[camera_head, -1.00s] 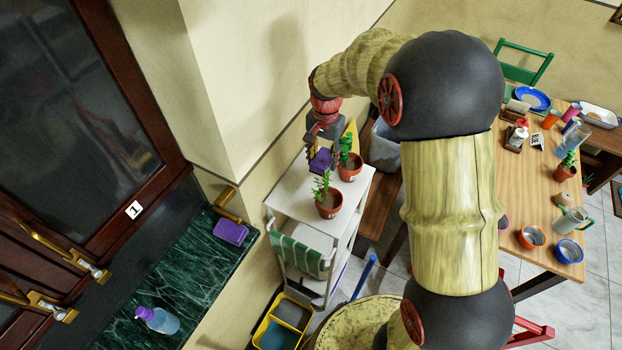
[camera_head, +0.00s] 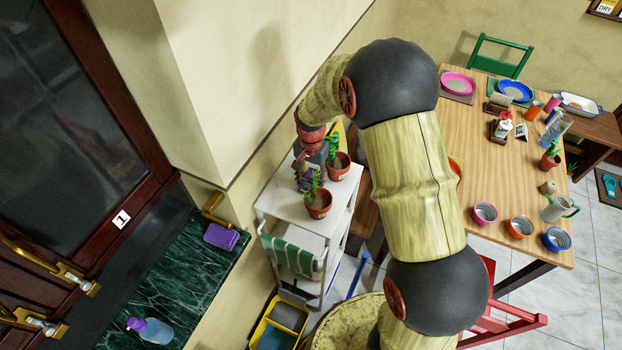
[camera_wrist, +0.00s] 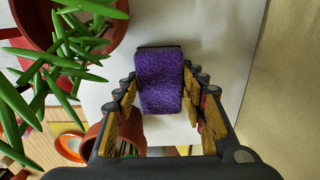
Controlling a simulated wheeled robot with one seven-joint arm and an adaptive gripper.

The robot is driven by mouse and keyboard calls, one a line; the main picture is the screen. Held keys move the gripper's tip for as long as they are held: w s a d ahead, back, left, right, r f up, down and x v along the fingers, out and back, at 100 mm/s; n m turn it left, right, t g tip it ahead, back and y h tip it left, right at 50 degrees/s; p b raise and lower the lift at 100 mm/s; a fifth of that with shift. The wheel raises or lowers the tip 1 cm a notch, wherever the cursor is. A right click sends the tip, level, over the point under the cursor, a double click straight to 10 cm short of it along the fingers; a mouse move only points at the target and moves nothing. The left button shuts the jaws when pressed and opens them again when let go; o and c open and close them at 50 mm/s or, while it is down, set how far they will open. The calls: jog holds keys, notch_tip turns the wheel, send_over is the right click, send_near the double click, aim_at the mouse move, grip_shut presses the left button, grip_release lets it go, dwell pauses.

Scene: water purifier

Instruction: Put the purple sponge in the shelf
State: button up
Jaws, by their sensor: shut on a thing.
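The purple sponge (camera_wrist: 160,82) has a rough face and a dark edge. My gripper (camera_wrist: 160,88) is shut on it, with one finger on each side. In the head view, my gripper (camera_head: 312,168) is over the top of the white shelf (camera_head: 272,203), among the potted plants, and the sponge is mostly hidden by the gripper and leaves. I cannot tell whether the sponge touches the shelf top.
Two potted plants (camera_head: 319,205) (camera_head: 338,167) stand close to my gripper on the shelf top. A wall is right behind it. Another purple block (camera_head: 221,237) and a spray bottle (camera_head: 150,330) are on the green marble counter (camera_head: 175,285). A wooden table (camera_head: 500,215) stands right.

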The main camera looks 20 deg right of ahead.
jog(key=shift+f, duration=0.2)
jog(key=o, duration=0.9)
jog(key=shift+o, duration=0.5)
jog(key=shift+r, duration=0.2)
